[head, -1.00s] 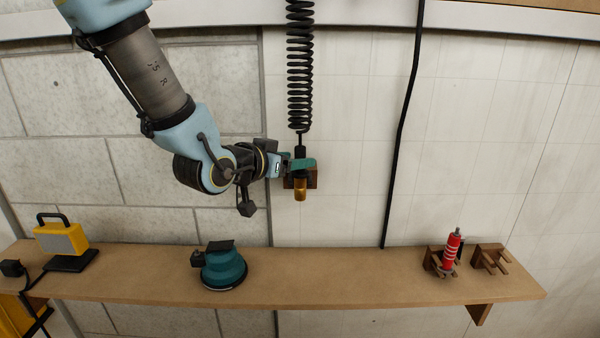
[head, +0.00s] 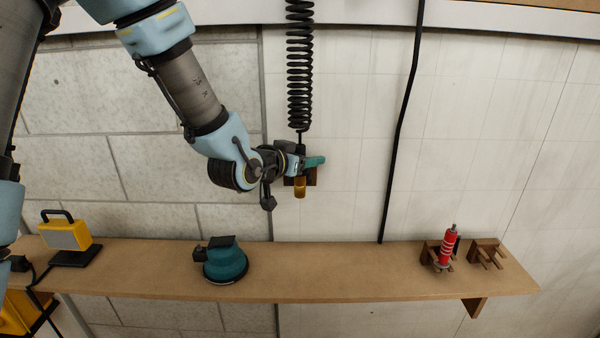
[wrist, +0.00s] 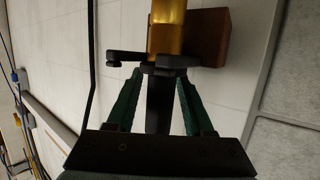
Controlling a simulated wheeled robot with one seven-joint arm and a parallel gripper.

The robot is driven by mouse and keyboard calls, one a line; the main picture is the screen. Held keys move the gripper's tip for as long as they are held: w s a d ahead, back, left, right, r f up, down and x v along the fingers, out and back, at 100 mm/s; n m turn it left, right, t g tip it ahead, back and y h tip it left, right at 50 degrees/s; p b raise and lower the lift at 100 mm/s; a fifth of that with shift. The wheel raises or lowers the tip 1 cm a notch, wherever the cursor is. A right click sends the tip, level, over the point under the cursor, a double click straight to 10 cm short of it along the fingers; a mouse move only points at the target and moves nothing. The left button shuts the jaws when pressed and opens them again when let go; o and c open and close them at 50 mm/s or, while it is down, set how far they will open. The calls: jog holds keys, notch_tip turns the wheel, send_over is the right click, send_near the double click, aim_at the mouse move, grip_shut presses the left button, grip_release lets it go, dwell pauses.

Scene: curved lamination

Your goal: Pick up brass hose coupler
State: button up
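The brass hose coupler (head: 299,188) hangs upright below the black coiled hose, in front of the wall. Its amber-brass lower end also shows at the top of the wrist view (wrist: 168,28). My gripper (head: 312,162) is at the coupler's dark upper part, just above the brass end. In the wrist view, the green fingers of my gripper (wrist: 160,82) stand apart on both sides of the dark stem, with gaps beside it. They look open; contact at the fingertips is hard to make out.
A brown wooden holder (head: 311,177) is on the wall behind the coupler. The coiled hose (head: 299,70) runs up above it. A black cable (head: 400,140) hangs to the right. The shelf (head: 330,270) below carries a teal sander (head: 226,262), yellow lamp (head: 66,233) and red tool (head: 447,247).

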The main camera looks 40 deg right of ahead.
grip_shut()
jog(key=shift+r, duration=0.15)
dwell(0.5)
jog(key=shift+r+b, duration=0.4)
jog(key=shift+r, duration=0.1)
jog(key=s+a+b, duration=1.1)
jog(key=s+b, duration=0.3)
jog(key=b, duration=0.2)
jog(key=shift+a, duration=0.2)
jog(key=shift+r, duration=0.1)
